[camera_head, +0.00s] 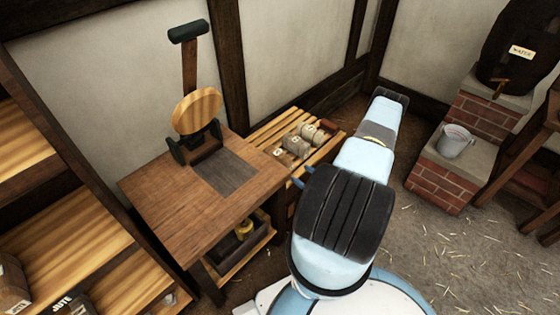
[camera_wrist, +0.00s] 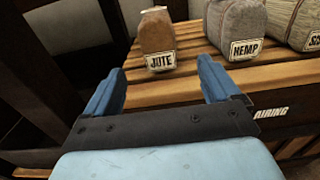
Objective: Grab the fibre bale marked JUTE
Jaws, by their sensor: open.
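The JUTE bale (camera_wrist: 158,42) is a small brown block with a pale top and a white label, upright on a slatted wooden rack (camera_wrist: 190,88) marked AIRING. My gripper (camera_wrist: 160,80) is open and empty, its blue fingers spread in front of the bale. The bale shows between and beyond the fingertips, apart from them. In the body view my gripper (camera_head: 304,176) is beside the rack (camera_head: 268,130), its fingers partly hidden by my wrist. Several small bales (camera_head: 297,147) stand on that rack there, too small to read surely.
A HEMP bale (camera_wrist: 236,32) stands right of the JUTE bale, and another bale (camera_wrist: 296,20) beyond it. A wooden bench (camera_head: 160,195) adjoins the rack. Another JUTE label (camera_head: 65,303) shows on the lower-left shelf. A bucket (camera_head: 455,141) stands on brick steps at right.

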